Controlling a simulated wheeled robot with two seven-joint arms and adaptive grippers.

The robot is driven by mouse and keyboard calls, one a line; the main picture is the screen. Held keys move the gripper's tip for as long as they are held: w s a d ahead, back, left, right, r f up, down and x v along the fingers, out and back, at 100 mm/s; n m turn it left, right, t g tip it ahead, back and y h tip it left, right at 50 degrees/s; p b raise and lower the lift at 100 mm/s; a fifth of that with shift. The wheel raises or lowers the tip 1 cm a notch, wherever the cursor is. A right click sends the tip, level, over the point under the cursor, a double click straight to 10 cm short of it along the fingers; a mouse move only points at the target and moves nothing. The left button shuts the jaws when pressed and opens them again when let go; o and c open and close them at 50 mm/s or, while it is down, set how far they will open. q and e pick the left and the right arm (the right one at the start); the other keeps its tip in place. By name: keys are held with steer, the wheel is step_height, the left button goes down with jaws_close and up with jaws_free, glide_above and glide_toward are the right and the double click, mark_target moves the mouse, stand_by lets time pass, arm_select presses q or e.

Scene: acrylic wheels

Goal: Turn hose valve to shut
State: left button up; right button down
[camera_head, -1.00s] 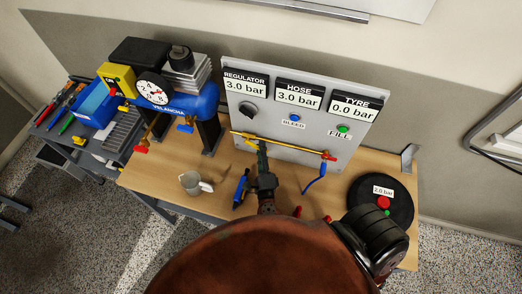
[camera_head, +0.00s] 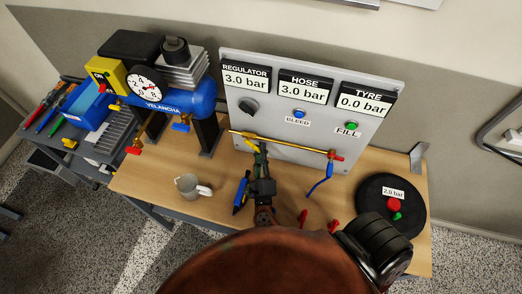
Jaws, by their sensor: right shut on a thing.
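A thin brass pipe (camera_head: 290,143) runs across the lower front of the grey panel. A yellow lever (camera_head: 251,144), which looks like the hose valve handle, sits near its left part. My right gripper (camera_head: 258,156) reaches up from below and is shut on this yellow lever. Its fingers partly hide the lever, so the exact angle is hard to tell. The panel's hose display (camera_head: 302,89) reads 3.0 bar. My left gripper is not in view.
A blue compressor (camera_head: 195,100) stands at left. The regulator reads 3.0 bar, the tyre display (camera_head: 364,101) 0.0 bar.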

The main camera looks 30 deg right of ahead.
steer(key=c, duration=1.9)
jaws_free()
steer(key=v, duration=1.2)
steer(key=shift+f, duration=0.1)
steer(key=shift+c, duration=0.4)
